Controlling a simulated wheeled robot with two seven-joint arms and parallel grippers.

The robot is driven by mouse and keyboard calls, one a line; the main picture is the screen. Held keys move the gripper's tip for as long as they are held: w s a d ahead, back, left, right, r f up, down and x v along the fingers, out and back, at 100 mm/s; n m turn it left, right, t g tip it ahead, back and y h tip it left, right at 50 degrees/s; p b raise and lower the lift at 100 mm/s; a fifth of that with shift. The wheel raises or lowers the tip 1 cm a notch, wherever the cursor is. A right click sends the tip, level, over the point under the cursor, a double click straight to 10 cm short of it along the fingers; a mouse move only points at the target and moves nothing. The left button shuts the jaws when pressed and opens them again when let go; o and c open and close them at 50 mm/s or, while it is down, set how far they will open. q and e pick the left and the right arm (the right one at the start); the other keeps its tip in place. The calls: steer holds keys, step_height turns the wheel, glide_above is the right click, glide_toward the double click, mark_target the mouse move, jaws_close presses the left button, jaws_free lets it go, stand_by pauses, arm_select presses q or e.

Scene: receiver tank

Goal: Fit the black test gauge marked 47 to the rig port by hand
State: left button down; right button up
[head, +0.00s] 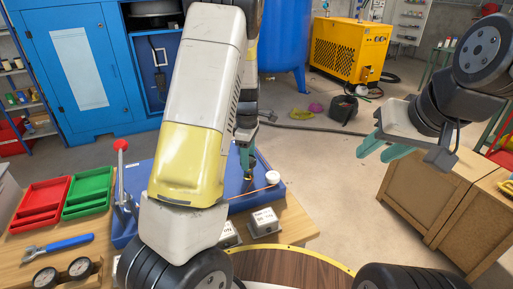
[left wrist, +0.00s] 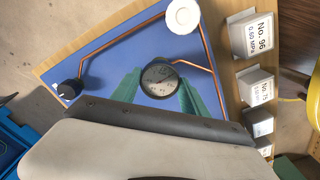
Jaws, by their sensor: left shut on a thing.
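In the head view my left gripper (head: 247,160) points down at the rig's right part, and my arm hides much of the rig (head: 143,178). My right gripper (head: 384,149) is open and empty, out to the right above the floor.
A white round cap (left wrist: 183,16) and a black knob (left wrist: 68,91) are on the rig. Labelled white boxes (head: 263,222) line the bench edge. A red-knobbed lever (head: 122,146), red tray (head: 42,204), green tray (head: 88,190), wrench (head: 58,245) and dark gauges (head: 80,267) are at left.

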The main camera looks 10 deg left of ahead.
arm_select(q)
steer(key=m, duration=0.7)
steer(key=shift+a, duration=0.1)
steer(key=m, duration=0.3)
steer(key=shift+m, duration=0.3)
steer(key=c, duration=0.5)
jaws_free()
